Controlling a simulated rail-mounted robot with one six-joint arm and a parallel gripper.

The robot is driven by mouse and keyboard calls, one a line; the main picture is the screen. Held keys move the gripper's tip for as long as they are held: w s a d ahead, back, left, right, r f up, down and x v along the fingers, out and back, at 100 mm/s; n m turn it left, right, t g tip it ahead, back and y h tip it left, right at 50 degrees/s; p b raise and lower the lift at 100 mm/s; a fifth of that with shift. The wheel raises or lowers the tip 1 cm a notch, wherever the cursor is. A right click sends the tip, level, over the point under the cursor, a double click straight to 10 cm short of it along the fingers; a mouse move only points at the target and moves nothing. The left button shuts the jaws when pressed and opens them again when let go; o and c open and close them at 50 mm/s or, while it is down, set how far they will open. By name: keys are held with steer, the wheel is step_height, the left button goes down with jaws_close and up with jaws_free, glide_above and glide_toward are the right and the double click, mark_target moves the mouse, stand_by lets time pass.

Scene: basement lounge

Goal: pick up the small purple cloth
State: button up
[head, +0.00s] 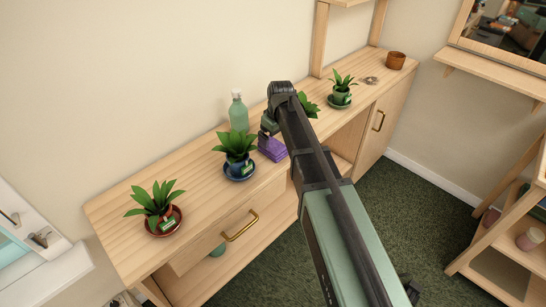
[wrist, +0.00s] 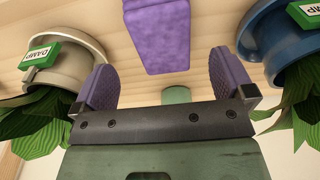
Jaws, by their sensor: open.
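The small purple cloth (head: 273,150) lies folded on the wooden cabinet top, partly behind my arm in the head view. In the wrist view the cloth (wrist: 157,38) is at the top middle, lying flat on the wood. My gripper (wrist: 160,68) is open and empty, its two purple-padded fingers wide apart. The cloth appears beyond the fingertips, lined up with the gap between them, with no contact visible. In the head view the gripper (head: 268,127) is over the cabinet close to the cloth; its fingers are hard to make out.
A blue-potted plant (head: 237,152) stands left of the cloth; a white-potted one (wrist: 62,45) flanks its other side. Both pots are close to the fingers. A green bottle (head: 238,112) stands near the wall. A brown-potted plant (head: 157,207) and a green-potted one (head: 342,91) stand farther off.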

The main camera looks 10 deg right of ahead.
mark_target(273, 145)
steer(key=shift+f, duration=0.1)
steer(key=f+b, duration=0.5)
steer(key=shift+w+a+f, duration=0.15)
steer(key=shift+w+a, duration=0.05)
steer(key=shift+a, duration=0.15)
steer(key=shift+r, duration=0.2)
steer(key=c, duration=1.1)
step_height(273, 145, up, 20)
steer(key=p, duration=2)
